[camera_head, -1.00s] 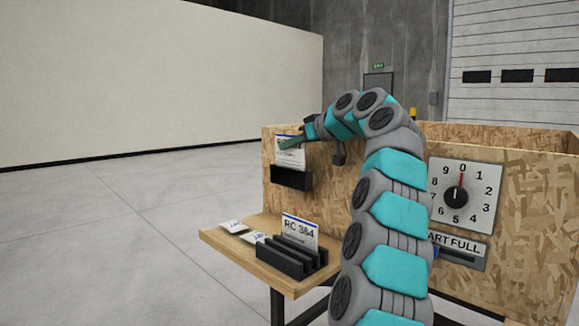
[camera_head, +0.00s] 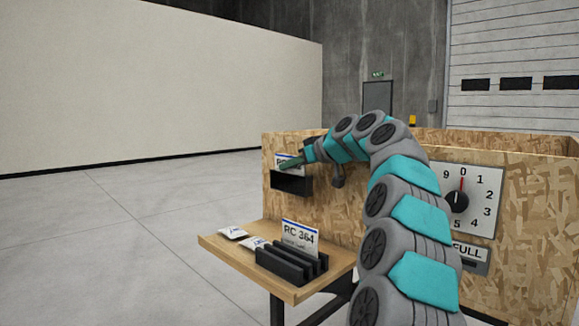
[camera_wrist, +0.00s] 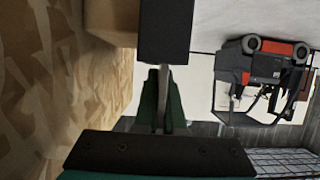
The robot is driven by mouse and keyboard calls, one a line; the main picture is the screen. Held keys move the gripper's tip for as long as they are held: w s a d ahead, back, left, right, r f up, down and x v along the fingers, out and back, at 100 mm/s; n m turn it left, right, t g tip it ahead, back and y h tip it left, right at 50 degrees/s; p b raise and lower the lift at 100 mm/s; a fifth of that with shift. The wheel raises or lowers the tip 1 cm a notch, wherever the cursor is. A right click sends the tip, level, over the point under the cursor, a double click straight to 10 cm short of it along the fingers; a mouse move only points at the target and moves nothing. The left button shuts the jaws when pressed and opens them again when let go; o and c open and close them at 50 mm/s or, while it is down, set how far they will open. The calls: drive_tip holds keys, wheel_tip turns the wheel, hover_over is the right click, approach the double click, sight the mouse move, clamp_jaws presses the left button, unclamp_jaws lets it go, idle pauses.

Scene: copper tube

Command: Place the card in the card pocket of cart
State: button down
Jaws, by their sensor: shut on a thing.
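The card (camera_head: 281,159) is white with a blue stripe and upright at the cart's wooden wall. My gripper (camera_head: 290,163) is shut on it, with green fingers across its front. The black card pocket (camera_head: 291,185) is fixed to the wall of the cart (camera_head: 335,212), and the card's lower part is hidden behind the pocket's front. In the wrist view the card (camera_wrist: 166,100) shows edge-on between the fingers (camera_wrist: 161,98), its far end meeting the black pocket (camera_wrist: 165,32).
A wooden shelf (camera_head: 230,252) below holds a black rack (camera_head: 285,264) with another card, RC 364 (camera_head: 299,237), and small white packets (camera_head: 233,232). A dial (camera_head: 458,201) is on the cart's right part. The wrist view shows a red and grey vehicle (camera_wrist: 265,75). The floor at left is clear.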

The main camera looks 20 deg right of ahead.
drive_tip(key=shift+f, duration=0.1)
drive_tip(key=c, duration=1.5)
unclamp_jaws()
drive_tip(key=o, duration=0.5)
drive_tip(key=shift+s, duration=0.15)
drive_tip(key=v, duration=1.1)
drive_tip(key=shift+s+d+r+b, duration=0.2)
drive_tip(key=shift+s+r+b, duration=0.1)
drive_tip(key=shift+b, duration=0.1)
drive_tip(key=shift+a, duration=0.1)
